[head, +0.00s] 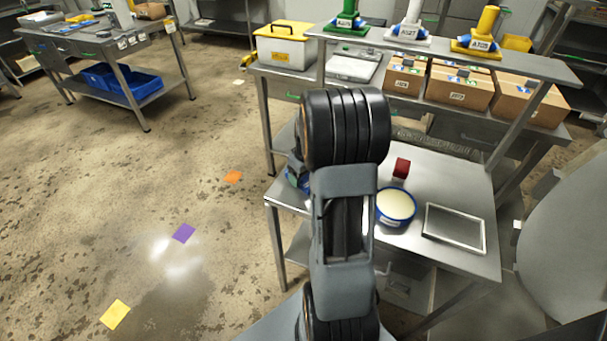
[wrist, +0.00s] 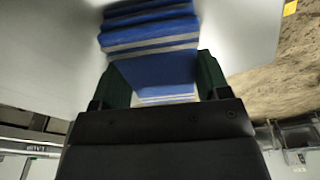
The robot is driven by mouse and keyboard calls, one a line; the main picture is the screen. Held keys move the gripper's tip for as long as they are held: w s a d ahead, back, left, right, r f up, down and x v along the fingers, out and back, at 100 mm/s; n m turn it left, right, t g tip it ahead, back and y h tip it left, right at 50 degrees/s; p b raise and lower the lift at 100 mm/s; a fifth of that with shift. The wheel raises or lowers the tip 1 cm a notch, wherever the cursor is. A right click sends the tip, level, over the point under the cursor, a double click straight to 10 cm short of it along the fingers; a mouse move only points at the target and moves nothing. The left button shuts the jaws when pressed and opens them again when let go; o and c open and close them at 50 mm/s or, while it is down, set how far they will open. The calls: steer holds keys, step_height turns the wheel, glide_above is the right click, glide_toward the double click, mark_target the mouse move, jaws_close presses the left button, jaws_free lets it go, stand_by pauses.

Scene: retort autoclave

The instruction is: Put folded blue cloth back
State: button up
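The folded blue cloth (wrist: 150,28) has white stripes and shows in layers at the top middle of the wrist view. It lies between the two green-dark fingers of my gripper (wrist: 165,80), and its sides meet both of them, so my gripper looks shut on it. In the head view my own arm covers most of the gripper. A small patch of blue and green shows just left of the arm, at the left side of the lower table (head: 465,185). I cannot tell whether the cloth touches the pale surface behind it.
A blue-rimmed round dish (head: 396,205), a red block (head: 401,169) and a framed tray (head: 455,228) stand on the lower table, right of my arm. Cardboard boxes (head: 458,92) and a white case (head: 287,48) stand behind.

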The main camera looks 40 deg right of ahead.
steer(key=o, duration=0.4)
steer(key=shift+r, duration=0.1)
step_height(320, 180, up, 11)
steer(key=s, duration=0.1)
steer(key=shift+m+t, duration=0.6)
steer(key=shift+t, duration=0.3)
steer(key=s+a, duration=0.3)
steer(key=a, duration=0.4)
steer(key=s+a, duration=0.4)
steer(key=a, duration=0.3)
steer(key=s+a+r, duration=0.1)
steer(key=s+a, duration=0.3)
steer(key=a, duration=0.3)
steer(key=shift+s+p, duration=0.1)
steer(key=shift+p, duration=0.3)
step_height(320, 180, up, 5)
steer(key=p, duration=0.4)
steer(key=shift+r+p, duration=0.1)
steer(key=shift+p, duration=0.2)
